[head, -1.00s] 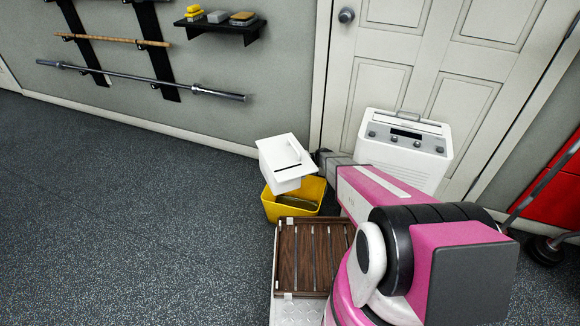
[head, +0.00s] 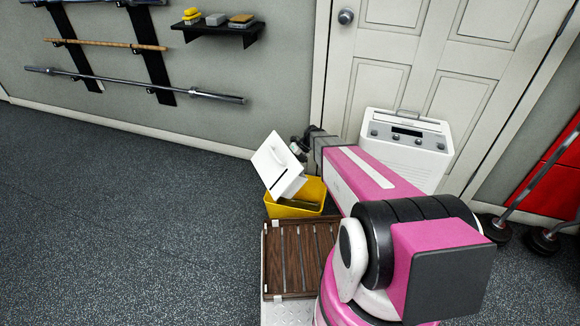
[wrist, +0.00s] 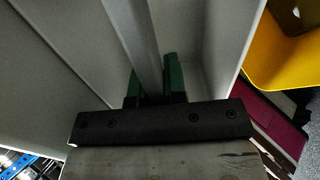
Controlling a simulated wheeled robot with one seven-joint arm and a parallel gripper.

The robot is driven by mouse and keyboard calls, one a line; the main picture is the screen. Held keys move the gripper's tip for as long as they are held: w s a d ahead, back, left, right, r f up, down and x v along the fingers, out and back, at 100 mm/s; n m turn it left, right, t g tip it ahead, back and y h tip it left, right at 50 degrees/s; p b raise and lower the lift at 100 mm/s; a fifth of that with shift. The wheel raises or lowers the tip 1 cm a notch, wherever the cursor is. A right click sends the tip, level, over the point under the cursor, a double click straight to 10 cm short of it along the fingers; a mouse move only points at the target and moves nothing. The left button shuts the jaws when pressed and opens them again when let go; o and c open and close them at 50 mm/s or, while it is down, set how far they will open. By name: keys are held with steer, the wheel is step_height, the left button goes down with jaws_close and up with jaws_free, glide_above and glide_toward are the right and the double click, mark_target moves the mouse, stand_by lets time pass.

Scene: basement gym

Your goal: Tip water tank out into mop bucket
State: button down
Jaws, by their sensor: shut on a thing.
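The white water tank (head: 276,166) is in the head view, held tilted over the yellow mop bucket (head: 298,209), with its flat front face turned to the left and upward. The bucket stands on the floor below it; the tank hides part of its opening. My gripper (wrist: 152,92) is shut on the tank's grey handle bar (wrist: 136,35), with a green finger on each side of it in the wrist view. The bucket's yellow wall (wrist: 272,55) shows at the right of the wrist view. I cannot see any water flowing.
A white dehumidifier-like appliance (head: 405,150) stands against the door (head: 440,60), right of the bucket. A brown slatted deck (head: 300,258) lies in front of the bucket. A red cabinet (head: 555,185) is at the right. The floor at left is clear.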

steer(key=r+t+h, duration=0.1)
steer(key=h, duration=0.1)
steer(key=r+t+h, duration=0.1)
steer(key=h, duration=0.2)
steer(key=r+t+h, duration=0.1)
steer(key=h, duration=0.2)
steer(key=shift+w+d, duration=0.15)
steer(key=shift+d, duration=0.2)
steer(key=shift+r, duration=0.1)
